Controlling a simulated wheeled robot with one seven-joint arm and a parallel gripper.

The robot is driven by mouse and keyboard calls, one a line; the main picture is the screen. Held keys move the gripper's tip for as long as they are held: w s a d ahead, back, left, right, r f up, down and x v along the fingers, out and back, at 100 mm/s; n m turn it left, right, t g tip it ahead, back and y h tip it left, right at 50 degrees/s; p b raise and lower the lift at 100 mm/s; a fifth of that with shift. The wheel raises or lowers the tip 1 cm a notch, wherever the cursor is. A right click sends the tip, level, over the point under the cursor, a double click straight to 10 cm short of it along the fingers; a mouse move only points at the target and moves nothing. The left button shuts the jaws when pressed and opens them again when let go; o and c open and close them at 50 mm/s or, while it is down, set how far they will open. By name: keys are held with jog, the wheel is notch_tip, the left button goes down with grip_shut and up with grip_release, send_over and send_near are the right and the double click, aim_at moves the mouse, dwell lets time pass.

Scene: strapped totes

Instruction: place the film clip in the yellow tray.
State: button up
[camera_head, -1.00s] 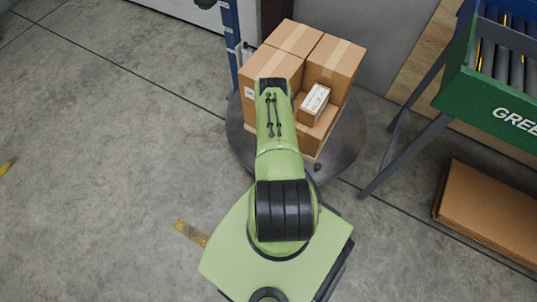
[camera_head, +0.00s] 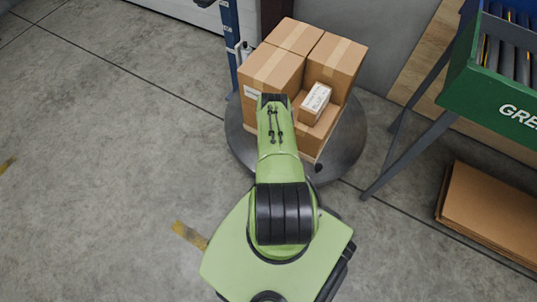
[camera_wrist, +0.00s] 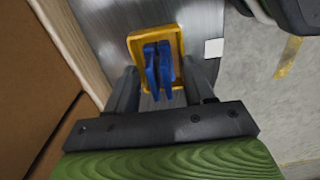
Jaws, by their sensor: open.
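The blue film clip (camera_wrist: 152,72) shows in the wrist view over the yellow tray (camera_wrist: 132,46), inside its outline. Its near end overlaps the tray's near rim. I cannot tell whether it rests fully on the tray floor. The tray lies on a grey metal surface. My gripper (camera_wrist: 163,84) is open, with one dark finger on each side of the clip and visible gaps between. In the head view my own arm hides the gripper, clip and tray.
Stacked cardboard boxes (camera_head: 272,68) stand on the round grey turntable (camera_head: 345,150), with a small labelled box (camera_head: 314,100) among them. A green conveyor (camera_head: 500,105) and flat cardboard (camera_head: 490,213) are at right. Cardboard sides (camera_wrist: 38,75) rise close at left in the wrist view. Floor at left is clear.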

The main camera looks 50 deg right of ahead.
jog(key=w+a+r+t+p, duration=0.1)
jog(key=w+r+p, duration=0.3)
jog(key=r, duration=1.2)
jog(key=w+a+r+p, duration=0.1)
jog(key=w+r, duration=0.6)
jog(key=r, duration=0.9)
jog(key=w+a+r+t+h, duration=0.1)
jog(key=a+r, duration=0.3)
jog(key=r, duration=0.5)
jog(key=w+a+r, duration=0.1)
jog(key=a+r, duration=0.3)
jog(key=r, duration=0.4)
jog(key=s+a+r+t, duration=0.1)
jog(key=s+a+r, duration=0.2)
jog(key=a+r, duration=0.4)
jog(key=s+a+r+t, duration=0.1)
jog(key=s+a+r, duration=0.3)
jog(key=a+r, duration=0.3)
jog(key=s+a+r, duration=0.2)
jog(key=s+a, duration=0.1)
jog(key=s, duration=0.4)
jog(key=s+a+r+m+t+y, duration=0.1)
jog(key=s+a+r, duration=0.1)
jog(key=s, duration=0.6)
jog(key=shift+a+r+t, duration=0.3)
jog(key=shift+a+r, duration=0.1)
jog(key=shift+a, duration=0.45)
